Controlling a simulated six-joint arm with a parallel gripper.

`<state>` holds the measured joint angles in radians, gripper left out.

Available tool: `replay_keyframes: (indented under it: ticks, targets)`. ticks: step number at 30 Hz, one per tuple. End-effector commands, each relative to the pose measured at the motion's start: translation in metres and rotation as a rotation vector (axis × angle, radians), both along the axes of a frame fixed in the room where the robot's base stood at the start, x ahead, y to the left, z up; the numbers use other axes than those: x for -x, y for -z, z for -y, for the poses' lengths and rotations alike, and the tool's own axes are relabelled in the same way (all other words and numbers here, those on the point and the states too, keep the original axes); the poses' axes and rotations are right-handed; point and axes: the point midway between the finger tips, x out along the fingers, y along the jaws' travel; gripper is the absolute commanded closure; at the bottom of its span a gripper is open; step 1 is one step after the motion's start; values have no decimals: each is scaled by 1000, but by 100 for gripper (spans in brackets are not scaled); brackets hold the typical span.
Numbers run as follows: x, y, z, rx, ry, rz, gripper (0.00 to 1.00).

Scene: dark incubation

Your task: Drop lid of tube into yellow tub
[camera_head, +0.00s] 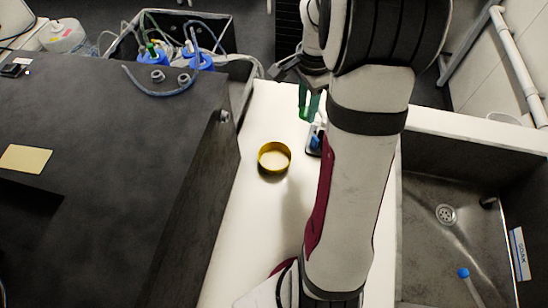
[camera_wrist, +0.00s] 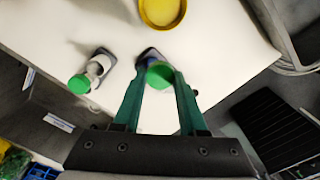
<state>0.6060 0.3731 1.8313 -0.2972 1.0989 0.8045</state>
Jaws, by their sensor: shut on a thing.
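My gripper (camera_wrist: 159,76) has green fingers, shut on a green lid (camera_wrist: 161,71) between the fingertips in the wrist view. A small dark holder (camera_wrist: 150,53) shows just beyond the lid. I cannot tell whether a tube is still under the lid. The yellow tub (camera_wrist: 146,15) is at the top of the wrist view, apart from the gripper. In the head view the yellow tub (camera_head: 274,146) stands on the white bench, open and seemingly empty. My gripper (camera_head: 309,104) is above and right of it there, partly hidden by my arm.
A second tube with a green cap (camera_wrist: 79,84) stands in a holder left of my gripper. A sink (camera_head: 445,250) lies right, a dark cabinet (camera_head: 110,190) left. A bin with blue-capped bottles (camera_head: 153,57) is behind.

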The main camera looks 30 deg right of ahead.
Motion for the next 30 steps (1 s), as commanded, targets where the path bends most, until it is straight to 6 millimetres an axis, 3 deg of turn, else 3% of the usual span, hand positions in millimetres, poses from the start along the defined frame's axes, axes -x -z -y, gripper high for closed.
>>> replay_keyframes:
  ticks: [3,7,18,28,29,30]
  targets:
    - [-7,8,-39,0,-8,-1,100]
    - [-9,17,-61,0,-2,0,100]
    - [-9,67,-62,0,1,-1,100]
    - [-9,74,-62,0,1,1,100]
    - [-9,74,-62,0,1,1,57]
    - [-9,74,-62,0,1,1,50]
